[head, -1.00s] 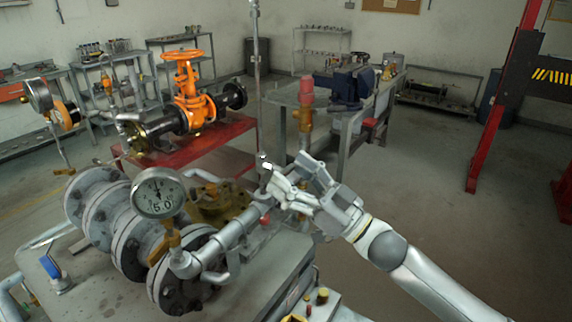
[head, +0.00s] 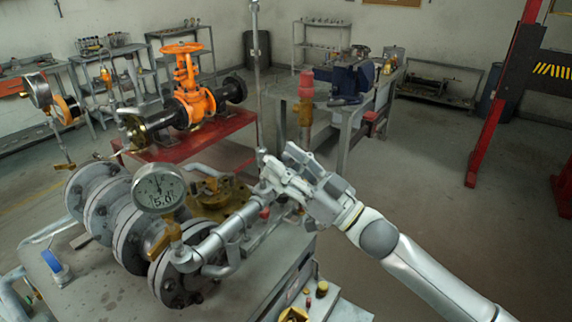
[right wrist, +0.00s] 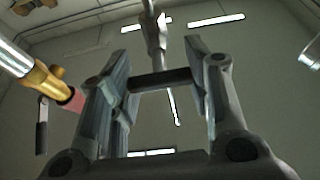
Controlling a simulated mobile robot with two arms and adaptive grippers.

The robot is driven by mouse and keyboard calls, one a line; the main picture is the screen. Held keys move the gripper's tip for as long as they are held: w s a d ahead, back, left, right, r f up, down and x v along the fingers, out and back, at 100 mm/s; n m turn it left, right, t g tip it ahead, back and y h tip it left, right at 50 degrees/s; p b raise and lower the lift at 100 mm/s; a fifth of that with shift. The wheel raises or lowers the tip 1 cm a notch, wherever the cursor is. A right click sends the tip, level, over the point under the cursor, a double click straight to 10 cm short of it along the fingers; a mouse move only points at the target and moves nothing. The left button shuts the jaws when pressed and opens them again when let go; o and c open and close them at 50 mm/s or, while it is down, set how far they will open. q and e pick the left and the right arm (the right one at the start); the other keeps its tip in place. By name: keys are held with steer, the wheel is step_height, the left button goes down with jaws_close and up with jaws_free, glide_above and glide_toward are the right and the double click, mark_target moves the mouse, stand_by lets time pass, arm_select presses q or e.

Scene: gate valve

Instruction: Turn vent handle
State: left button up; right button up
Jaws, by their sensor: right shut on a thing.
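My right gripper (head: 272,174) reaches in from the right in the head view, at the slim vertical vent pipe (head: 256,85) near the pipe assembly. In the right wrist view its two fingers (right wrist: 160,78) stand on either side of a short dark bar, which I take as the vent handle (right wrist: 160,80). The gripper is shut on this bar, which spans from finger to finger. The grey vent stem (right wrist: 153,30) rises just behind it. In the head view the gripper hides the handle. My left gripper is not in view.
A pressure gauge (head: 159,189) and grey flanges (head: 128,238) stand left of the gripper. A red-capped brass fitting (head: 305,100) stands close on its right. An orange valve (head: 190,85) sits on a red stand behind.

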steer(key=shift+n, duration=0.3)
steer(key=n+g, duration=0.1)
steer(key=n, duration=0.1)
steer(key=n+g+y, duration=0.1)
steer(key=n, duration=0.2)
steer(key=shift+g, duration=0.4)
steer(key=n+g, duration=0.1)
steer(key=n, duration=0.2)
steer(key=n+g, duration=0.2)
steer(key=n, duration=0.1)
steer(key=shift+n+y, duration=0.3)
steer(key=n+g, duration=0.1)
steer(key=n, duration=0.2)
steer(key=n+g+h, duration=0.1)
steer(key=n, duration=0.2)
steer(key=shift+s, duration=0.1)
steer(key=shift+f+n+g+h+p, duration=0.1)
steer(key=shift+n+g+h+p, duration=0.4)
steer(key=shift+n, duration=1.1)
steer(key=o, duration=1)
steer(key=shift+o, duration=0.2)
